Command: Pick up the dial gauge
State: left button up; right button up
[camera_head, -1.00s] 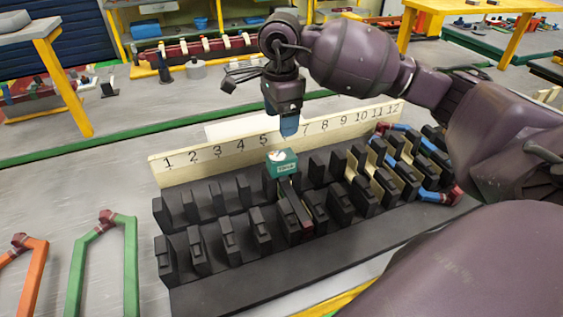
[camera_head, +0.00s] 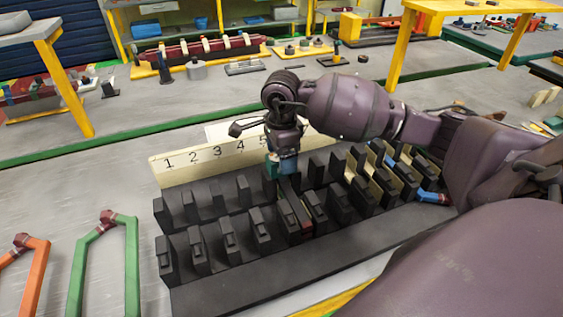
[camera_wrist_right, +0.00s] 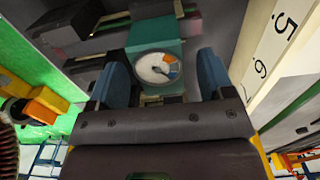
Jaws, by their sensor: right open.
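The dial gauge is a teal block with a round white dial face. In the head view the gauge (camera_head: 271,167) sits on the black slotted fixture (camera_head: 230,295) near the number 5 and is mostly hidden by my right gripper (camera_head: 284,166). In the right wrist view the dial gauge (camera_wrist_right: 157,62) lies between the two blue fingertips of my right gripper (camera_wrist_right: 162,80), with gaps on both sides. The right gripper is open around the gauge. My left gripper is not in view.
A numbered cream board (camera_head: 190,162) stands behind the fixture, close to the right gripper. Cream and blue pieces (camera_head: 408,172) sit in the fixture's right slots. Green (camera_head: 130,265) and orange (camera_head: 35,280) bent bars are at the left.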

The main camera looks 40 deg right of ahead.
jog(key=shift+f, duration=0.35)
jog(key=c, duration=1)
notch_tip(320, 180, up, 25)
jog(key=p, duration=0.2)
dwell(0.6)
